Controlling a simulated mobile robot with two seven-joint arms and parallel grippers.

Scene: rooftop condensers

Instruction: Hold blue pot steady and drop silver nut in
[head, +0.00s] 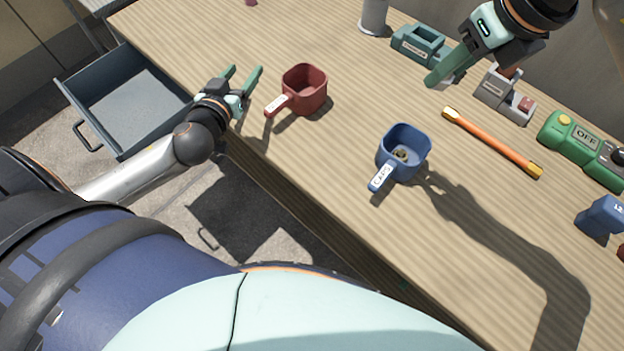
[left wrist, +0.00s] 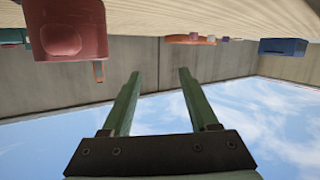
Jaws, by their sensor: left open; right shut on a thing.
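The blue pot (head: 412,139) stands upright on the wooden table, its pale labelled handle (head: 382,176) toward the front edge. Small dark and metallic-looking bits (head: 402,154) lie inside it; I cannot tell what they are. My left gripper (head: 245,73) is open and empty at the table's front edge, left of the red pot (head: 305,88) and well away from the blue pot. Its fingers also show apart in the left wrist view (left wrist: 157,75). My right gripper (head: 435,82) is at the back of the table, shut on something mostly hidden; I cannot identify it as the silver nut.
The red pot (left wrist: 68,30) shows near the left gripper in the left wrist view. An orange bar (head: 492,142) lies behind the blue pot. A teal block (head: 422,43), a grey fixture (head: 503,95) and a green switch box (head: 581,149) stand farther back. An open drawer (head: 125,98) is at left.

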